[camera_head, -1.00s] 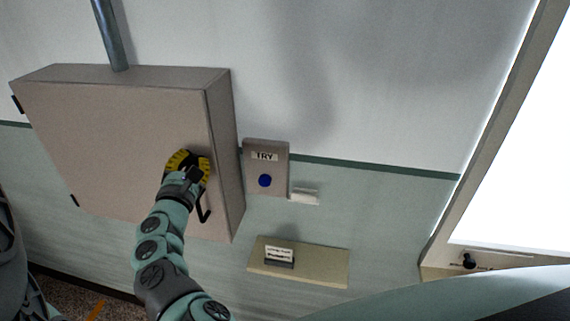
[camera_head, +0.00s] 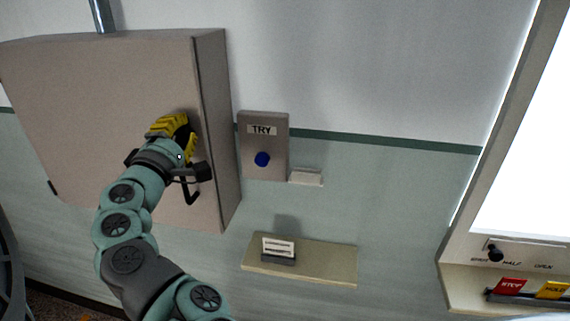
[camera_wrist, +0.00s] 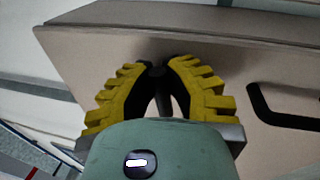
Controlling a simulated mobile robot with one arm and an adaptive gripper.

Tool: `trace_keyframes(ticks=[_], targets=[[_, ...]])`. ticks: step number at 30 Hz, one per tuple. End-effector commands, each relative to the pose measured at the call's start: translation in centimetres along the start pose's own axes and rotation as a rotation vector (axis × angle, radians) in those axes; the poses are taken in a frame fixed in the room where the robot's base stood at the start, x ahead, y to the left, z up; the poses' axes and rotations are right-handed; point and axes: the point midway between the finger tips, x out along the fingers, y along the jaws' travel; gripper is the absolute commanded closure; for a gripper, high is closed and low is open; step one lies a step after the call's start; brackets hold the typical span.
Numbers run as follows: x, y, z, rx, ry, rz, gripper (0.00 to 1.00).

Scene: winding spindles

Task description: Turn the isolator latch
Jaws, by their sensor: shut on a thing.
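My gripper (camera_head: 176,128) is at the front of a beige wall cabinet (camera_head: 95,110), near its right edge. In the wrist view, my gripper (camera_wrist: 158,72) has its two yellow ribbed fingers closed around a small dark latch (camera_wrist: 158,88) on the cabinet face. The fingers hide much of the latch, so its exact angle cannot be told. In the head view my gripper covers it. A black bar handle (camera_head: 191,193) is on the cabinet just below my gripper; it also shows at the right of the wrist view (camera_wrist: 285,115).
A grey box marked TRY with a blue button (camera_head: 262,159) is on the wall right of the cabinet. A beige shelf (camera_head: 325,262) below holds a small labelled block (camera_head: 278,250). At far right are a bright window, a black knob (camera_head: 495,253), and red (camera_head: 509,287) and yellow tags.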

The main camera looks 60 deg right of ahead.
Motion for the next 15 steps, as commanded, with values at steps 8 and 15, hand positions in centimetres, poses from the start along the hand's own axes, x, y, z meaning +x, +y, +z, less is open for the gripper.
trace_keyframes(ticks=[8,15], targets=[[-0.01,-0.6,0.13,0.131,-0.033,-0.005,1.0],[-0.01,-0.48,0.12,0.174,-0.04,-0.005,1.0]])
